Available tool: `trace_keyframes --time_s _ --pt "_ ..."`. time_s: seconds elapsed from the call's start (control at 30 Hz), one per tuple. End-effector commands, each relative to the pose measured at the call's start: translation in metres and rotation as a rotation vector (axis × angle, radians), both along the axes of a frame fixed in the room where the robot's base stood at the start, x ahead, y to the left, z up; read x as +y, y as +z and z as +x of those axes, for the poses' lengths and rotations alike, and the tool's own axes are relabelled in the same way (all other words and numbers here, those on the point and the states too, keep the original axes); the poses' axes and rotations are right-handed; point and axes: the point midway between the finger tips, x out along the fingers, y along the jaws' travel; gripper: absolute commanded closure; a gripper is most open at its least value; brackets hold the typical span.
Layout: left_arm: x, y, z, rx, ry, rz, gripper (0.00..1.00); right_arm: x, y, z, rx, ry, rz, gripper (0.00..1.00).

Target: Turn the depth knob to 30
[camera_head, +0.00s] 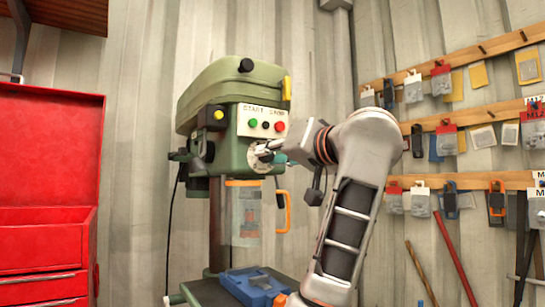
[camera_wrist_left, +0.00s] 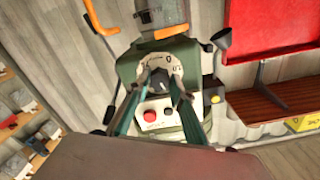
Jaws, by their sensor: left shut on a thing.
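The green drill press (camera_head: 235,115) stands against the corrugated wall. Its depth knob (camera_wrist_left: 158,79) is a dark knob on a pale round dial (camera_head: 258,160) at the front of the head, below the button panel. My left gripper (camera_head: 268,152) reaches the dial from the right and covers part of it. In the left wrist view my left gripper (camera_wrist_left: 160,82) has its two teal fingers closed on the knob, one on each side. A "0" and other marks show on the dial; I cannot read the knob's setting. My right gripper is not in view.
The button panel (camera_head: 262,122) with green and red buttons sits just above the dial. A clear guard (camera_head: 246,212) and an orange handle (camera_head: 283,210) hang below. A blue vise (camera_head: 255,284) is on the press table. A red tool chest (camera_head: 45,190) stands left.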

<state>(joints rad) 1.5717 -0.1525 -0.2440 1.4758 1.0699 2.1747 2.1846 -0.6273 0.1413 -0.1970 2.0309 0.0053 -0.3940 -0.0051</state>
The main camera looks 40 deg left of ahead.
Motion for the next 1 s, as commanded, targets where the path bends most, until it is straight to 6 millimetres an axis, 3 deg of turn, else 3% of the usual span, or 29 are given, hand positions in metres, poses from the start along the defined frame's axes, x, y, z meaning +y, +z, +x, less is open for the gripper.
trace_keyframes --time_s 0.27,0.3,0.33,0.73,1.0 --pt "0.0 -0.003 0.001 0.002 -0.001 -0.003 0.99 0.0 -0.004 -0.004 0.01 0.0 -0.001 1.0" --pt "0.0 -0.003 0.001 0.002 -0.001 -0.003 0.67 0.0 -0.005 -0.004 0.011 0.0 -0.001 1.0" --pt "0.0 -0.003 0.001 0.002 -0.001 -0.003 0.61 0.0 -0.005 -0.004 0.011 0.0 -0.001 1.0" --pt "-0.004 -0.001 -0.001 0.001 -0.003 -0.001 0.61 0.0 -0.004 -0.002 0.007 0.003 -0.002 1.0" --pt "-0.041 -0.001 -0.015 0.003 -0.005 -0.002 0.61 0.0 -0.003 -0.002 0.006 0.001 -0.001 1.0"
